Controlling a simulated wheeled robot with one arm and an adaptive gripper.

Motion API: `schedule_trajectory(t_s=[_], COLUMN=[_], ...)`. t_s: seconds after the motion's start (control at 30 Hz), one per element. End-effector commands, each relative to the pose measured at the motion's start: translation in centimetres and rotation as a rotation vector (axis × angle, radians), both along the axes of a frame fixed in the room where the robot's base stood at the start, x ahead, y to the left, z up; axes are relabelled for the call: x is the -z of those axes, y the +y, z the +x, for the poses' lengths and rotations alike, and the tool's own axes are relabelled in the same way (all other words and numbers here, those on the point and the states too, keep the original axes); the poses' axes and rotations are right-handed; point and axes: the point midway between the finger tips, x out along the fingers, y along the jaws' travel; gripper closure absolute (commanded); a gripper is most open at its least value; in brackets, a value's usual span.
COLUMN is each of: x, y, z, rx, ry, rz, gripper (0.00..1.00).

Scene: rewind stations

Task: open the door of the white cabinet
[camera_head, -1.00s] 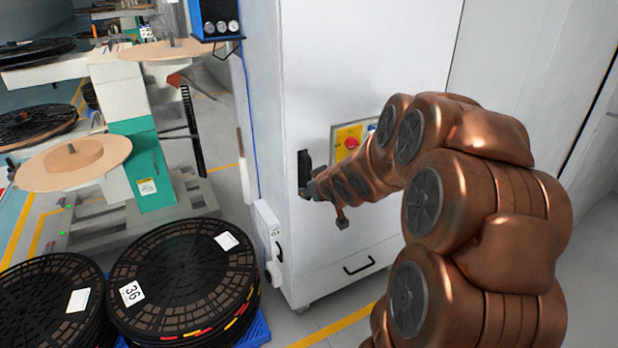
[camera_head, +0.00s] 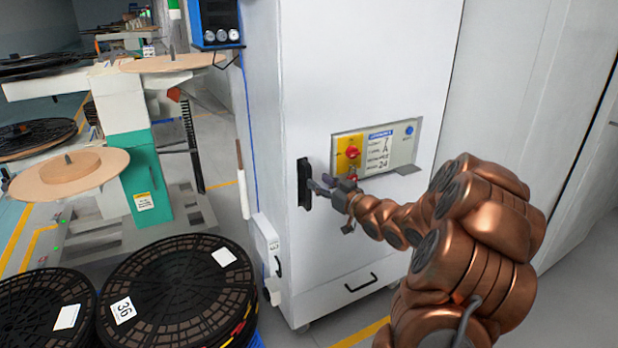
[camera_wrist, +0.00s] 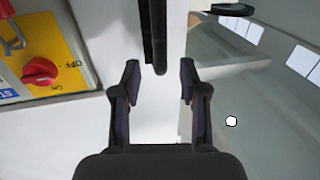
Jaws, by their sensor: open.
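The white cabinet (camera_head: 340,70) stands in the middle of the head view, and its front door looks shut. A black upright handle (camera_head: 304,183) is on the door near its left edge. My gripper (camera_head: 318,190) is just right of the handle in the head view, its fingers spread. In the wrist view, the handle (camera_wrist: 153,40) comes down from the top between the lines of my two open fingers (camera_wrist: 160,72), nearer the left one. Its lower end reaches about the fingertips. Contact cannot be told.
A panel with a red knob (camera_head: 352,152) on yellow is right of the handle, with a grey ledge under it. A drawer handle (camera_head: 361,283) is low on the cabinet. Stacked black reels (camera_head: 180,300) stand at the front left. Floor shows between them and the cabinet.

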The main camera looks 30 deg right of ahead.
Motion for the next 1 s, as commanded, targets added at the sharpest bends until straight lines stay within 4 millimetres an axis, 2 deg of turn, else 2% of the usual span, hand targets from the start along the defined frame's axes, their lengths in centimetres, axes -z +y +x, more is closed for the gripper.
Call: schedule_trajectory(t_s=[0.2, 0.4, 0.6, 0.87, 1.0], x=[0.1, 0.1, 0.1, 0.1, 0.1], y=[0.5, 0.6, 0.7, 0.7, 0.7], z=[2.8, 4.7, 5.5, 5.5, 5.5], rx=[-0.003, 0.000, 0.000, 0.001, 0.001], ry=[-0.001, 0.001, 0.002, 0.002, 0.002], rz=[0.004, 0.002, 0.002, 0.003, 0.003], gripper=[0.57, 0.57, 0.57, 0.57, 0.69])
